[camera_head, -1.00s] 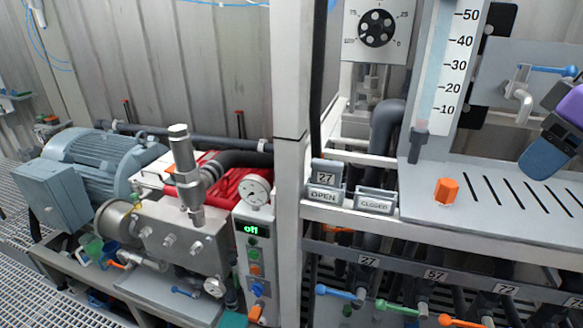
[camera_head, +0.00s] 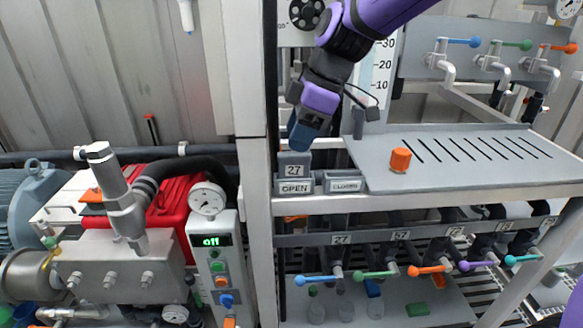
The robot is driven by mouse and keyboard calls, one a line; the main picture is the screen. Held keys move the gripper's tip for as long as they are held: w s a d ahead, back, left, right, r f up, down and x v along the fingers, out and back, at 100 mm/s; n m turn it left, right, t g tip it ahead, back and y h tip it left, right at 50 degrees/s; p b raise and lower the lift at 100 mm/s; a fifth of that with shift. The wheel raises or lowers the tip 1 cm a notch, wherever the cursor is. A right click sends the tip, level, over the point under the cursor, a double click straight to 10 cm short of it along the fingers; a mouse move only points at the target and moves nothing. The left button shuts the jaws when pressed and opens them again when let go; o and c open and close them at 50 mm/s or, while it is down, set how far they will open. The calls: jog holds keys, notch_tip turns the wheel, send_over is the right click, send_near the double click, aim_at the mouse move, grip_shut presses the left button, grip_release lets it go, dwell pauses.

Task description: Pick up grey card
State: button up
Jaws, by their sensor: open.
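A grey card (camera_head: 291,167) marked 27 stands upright in the grey holder labelled OPEN (camera_head: 295,187), at the left end of the shelf. A second holder labelled CLOSED (camera_head: 345,184) stands to its right and shows no card. My gripper (camera_head: 301,143) points down just above the grey card. Its dark blue fingers look close to the card's top edge, and I cannot tell if they touch it. The gripper is open, and no object shows in it.
A white post (camera_head: 252,190) stands left of the holders. An orange knob (camera_head: 400,159) stands on the slotted grey plate (camera_head: 460,150) to the right. Below are coloured valve handles and number tags. A pump and a control box (camera_head: 210,262) reading "off" are at left.

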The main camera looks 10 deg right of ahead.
aim_at(290, 153)
jog(key=shift+x, duration=2.85)
jog(key=shift+s, duration=0.15)
jog(key=shift+c, duration=0.5)
grip_shut()
